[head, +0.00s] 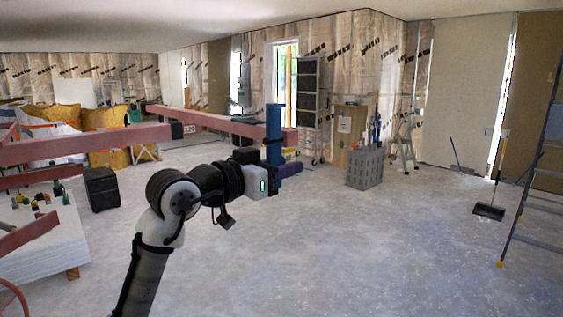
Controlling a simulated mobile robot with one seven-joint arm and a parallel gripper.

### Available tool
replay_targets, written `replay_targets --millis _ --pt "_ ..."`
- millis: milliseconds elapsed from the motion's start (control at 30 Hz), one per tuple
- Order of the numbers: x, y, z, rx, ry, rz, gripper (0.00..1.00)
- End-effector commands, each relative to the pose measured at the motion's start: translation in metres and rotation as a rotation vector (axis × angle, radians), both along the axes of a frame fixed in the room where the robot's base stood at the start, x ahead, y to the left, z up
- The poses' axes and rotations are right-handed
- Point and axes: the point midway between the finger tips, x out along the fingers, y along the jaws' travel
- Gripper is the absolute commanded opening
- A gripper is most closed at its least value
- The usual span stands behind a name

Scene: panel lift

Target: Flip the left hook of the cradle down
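The cradle of the panel lift shows as long dull-red beams; one beam (210,119) runs from the left to the middle. A blue upright piece (274,122), seemingly the cradle's hook in its raised position, stands at this beam's right end. My gripper (284,171) is at the foot of the blue piece, with its white hand (260,184) just below and left of it. It appears close to or touching the piece, but contact is unclear. The fingers are small and partly hidden, so their opening cannot be made out.
A stack of white panels (48,250) with small items on it lies at left, near a black bin (101,189). A grey crate (365,167) stands beyond my gripper. A ladder (537,190) and a dustpan (489,211) are at right. The middle floor is clear.

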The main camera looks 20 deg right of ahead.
Motion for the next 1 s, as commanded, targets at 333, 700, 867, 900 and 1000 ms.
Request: replay_targets --millis 333,700,867,900,1000 --pt "0.0003 -0.0008 -0.0002 0.0 0.0 0.0 0.23" --pt "0.0003 -0.0004 -0.0001 0.0 0.0 0.0 0.0" --pt "0.0 -0.0003 0.0001 -0.001 0.004 0.0 0.0" --pt "-0.0002 -0.0002 0.0002 -0.003 0.008 0.0 0.0" --pt "-0.0011 0.0006 0.0005 -0.01 0.028 0.0 0.0"
